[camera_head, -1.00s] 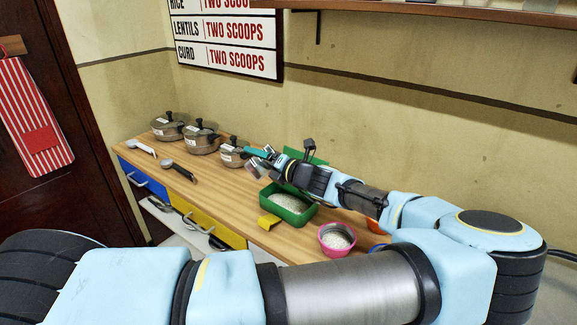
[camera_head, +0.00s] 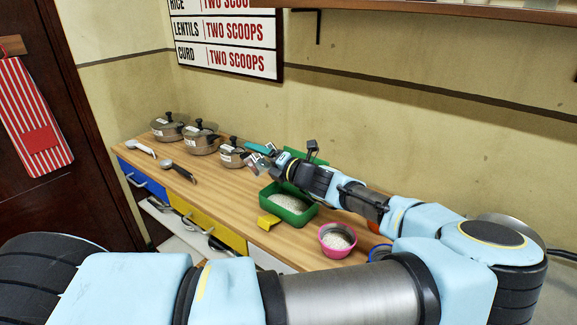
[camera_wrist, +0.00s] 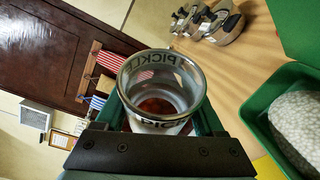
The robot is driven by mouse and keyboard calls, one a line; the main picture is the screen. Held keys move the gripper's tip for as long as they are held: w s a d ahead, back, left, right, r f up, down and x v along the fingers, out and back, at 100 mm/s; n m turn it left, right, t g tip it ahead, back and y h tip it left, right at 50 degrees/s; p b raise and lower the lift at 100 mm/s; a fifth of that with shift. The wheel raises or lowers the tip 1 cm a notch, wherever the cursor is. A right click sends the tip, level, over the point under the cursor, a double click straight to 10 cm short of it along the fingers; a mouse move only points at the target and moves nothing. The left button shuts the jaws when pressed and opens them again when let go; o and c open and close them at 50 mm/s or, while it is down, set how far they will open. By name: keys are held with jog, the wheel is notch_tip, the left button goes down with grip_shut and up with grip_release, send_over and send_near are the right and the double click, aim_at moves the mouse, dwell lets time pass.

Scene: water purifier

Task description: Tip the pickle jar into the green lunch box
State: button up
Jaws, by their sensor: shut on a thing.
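The pickle jar (camera_wrist: 160,124) is clear, with a PICKLE label and a reddish-brown layer inside at its bottom. My gripper (camera_wrist: 160,108) is shut around it, and the jar's open mouth faces the wrist camera. In the head view my gripper (camera_head: 262,152) holds the small, hard-to-see jar (camera_head: 257,164) above the table, left of and behind the green lunch box (camera_head: 297,219). The lunch box is open, with its lid raised at the back, and holds white grains like rice. It also shows at the right of the wrist view (camera_wrist: 257,108).
Several lidded pots (camera_head: 201,139) stand along the back left. Two scoops (camera_head: 178,172) lie in front of them. A pink bowl of white grains (camera_head: 337,240) stands right of the lunch box, and a yellow piece (camera_head: 268,221) sits at its left front.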

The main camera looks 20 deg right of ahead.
jog(key=shift+d+r+m+t, duration=0.1)
jog(key=shift+r+m+t, duration=0.25)
jog(key=shift+m, duration=0.25)
jog(key=shift+d+r+m+t+p, duration=0.25)
jog(key=shift+d+r+m+p, duration=0.15)
jog(key=shift+d+m+p, duration=0.3)
dwell(0.6)
jog(key=shift+d+r+m+t+p, duration=0.3)
jog(key=shift+r+m+t+p, duration=0.15)
jog(key=shift+m+p, duration=0.6)
jog(key=shift+d+r+m+t+p, duration=0.25)
jog(key=shift+r+m+t+p, duration=0.15)
jog(key=shift+m+p, duration=0.6)
dwell(0.7)
jog(key=shift+d+r+m+t+h, duration=0.2)
jog(key=shift+d+m+t, duration=0.1)
jog(key=shift+m, duration=0.7)
jog(key=shift+d+r+m+t+h, duration=0.15)
jog(key=shift+d+m+t, duration=0.2)
jog(key=shift+m, duration=0.6)
jog(key=shift+d+r+m+t+h, duration=0.2)
jog(key=shift+d+m+t, duration=0.1)
jog(key=shift+m, duration=0.7)
dwell(0.4)
